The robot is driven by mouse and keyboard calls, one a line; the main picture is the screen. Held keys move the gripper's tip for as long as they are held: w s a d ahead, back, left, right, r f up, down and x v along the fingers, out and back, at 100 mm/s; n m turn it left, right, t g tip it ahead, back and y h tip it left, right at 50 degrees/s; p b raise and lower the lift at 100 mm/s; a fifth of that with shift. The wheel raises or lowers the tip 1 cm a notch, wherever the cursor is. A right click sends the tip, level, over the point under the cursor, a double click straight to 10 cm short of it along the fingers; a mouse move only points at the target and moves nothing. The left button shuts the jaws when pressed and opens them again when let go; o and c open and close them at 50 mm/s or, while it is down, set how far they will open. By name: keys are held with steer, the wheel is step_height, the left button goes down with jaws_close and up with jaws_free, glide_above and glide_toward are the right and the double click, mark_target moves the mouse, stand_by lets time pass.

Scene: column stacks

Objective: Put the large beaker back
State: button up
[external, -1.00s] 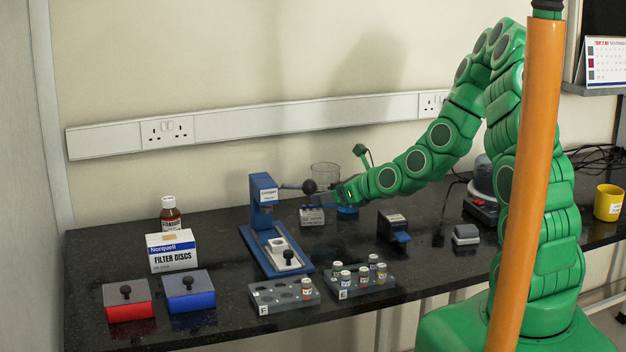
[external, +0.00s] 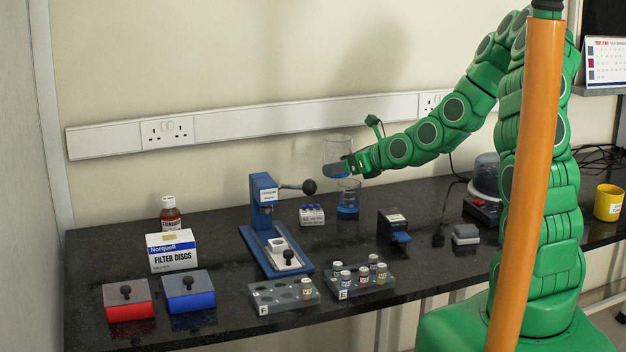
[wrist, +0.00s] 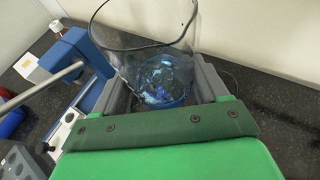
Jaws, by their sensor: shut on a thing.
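The large beaker (external: 338,148) is clear glass with some blue liquid at its bottom. My gripper (external: 352,164) is shut on it from the right and holds it in the air above the counter, roughly upright. In the wrist view the large beaker (wrist: 140,50) sits between my two grey fingers (wrist: 160,92), with blue liquid low in that view. A smaller glass beaker (external: 347,197) with blue liquid stands on the counter, just below the held one in the external view.
A blue press (external: 265,200) with a black-knobbed lever stands left of the beakers. A rack of small blue-capped vials (external: 312,216) is on the counter nearby. A dark blue-trayed device (external: 394,226) stands to the right. Vial trays (external: 350,290) are in front.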

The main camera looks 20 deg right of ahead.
steer(key=w+d+m+t+h, duration=0.1)
steer(key=w+d+m+h, duration=0.1)
steer(key=d, duration=1)
steer(key=m+h, duration=0.2)
glide_above(417, 207)
steer(key=shift+t, duration=0.3)
steer(key=shift+f, duration=6.6)
steer(key=o, duration=1.2)
steer(key=shift+f, duration=0.1)
steer(key=shift+v, duration=3.75)
